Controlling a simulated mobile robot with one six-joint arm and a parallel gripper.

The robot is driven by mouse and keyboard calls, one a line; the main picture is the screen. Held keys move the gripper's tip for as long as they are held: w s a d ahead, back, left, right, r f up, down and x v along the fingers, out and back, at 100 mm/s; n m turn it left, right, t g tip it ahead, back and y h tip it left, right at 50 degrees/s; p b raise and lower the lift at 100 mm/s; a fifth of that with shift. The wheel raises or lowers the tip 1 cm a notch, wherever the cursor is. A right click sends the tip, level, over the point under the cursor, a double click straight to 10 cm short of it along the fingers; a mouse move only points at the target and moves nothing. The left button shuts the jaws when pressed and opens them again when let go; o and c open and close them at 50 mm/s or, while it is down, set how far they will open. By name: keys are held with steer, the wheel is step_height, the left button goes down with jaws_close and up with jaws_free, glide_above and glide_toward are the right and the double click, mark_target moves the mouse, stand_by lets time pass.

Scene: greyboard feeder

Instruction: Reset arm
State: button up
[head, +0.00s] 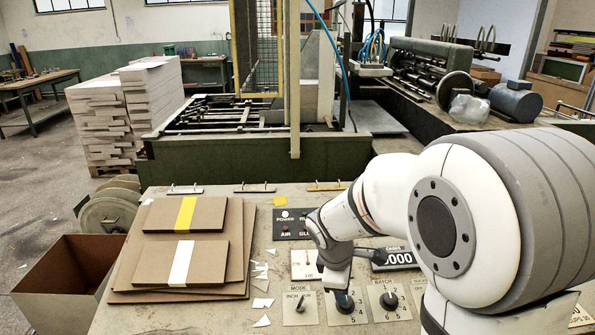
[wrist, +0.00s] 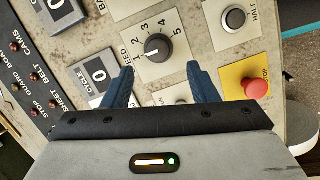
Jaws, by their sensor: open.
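My gripper (wrist: 163,86) is open in the wrist view. Its two dark blue fingers stand apart with nothing between them. A black rotary knob (wrist: 158,47) on a pale plate numbered 1 to 5 lies just beyond the fingertips, and the fingers do not close on it. In the head view my white arm reaches in from the right, bends over the control desk (head: 270,215) and points down at its front. The fingertips are hard to make out there, close to a knob plate (head: 345,312).
A red stop button (wrist: 256,88) on yellow and a HALT button (wrist: 235,18) are right of the fingers. Brown boards (head: 160,262) with yellow and white strips lie left on the desk. A bin (head: 65,275) stands at lower left. The green-framed machine (head: 230,160) is behind.

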steer(key=s+r+m+y, duration=0.1)
steer(key=s+r+m, duration=0.3)
steer(key=s+m, duration=0.3)
steer(key=s+d+r+m+y, duration=0.1)
steer(key=s+r+m, duration=0.2)
steer(key=s+m, duration=0.4)
steer(key=s, duration=0.2)
steer(key=shift+s+d+r+t+y, duration=0.2)
steer(key=shift+s+r+t+y, duration=0.1)
steer(key=shift+s+r+y, duration=0.1)
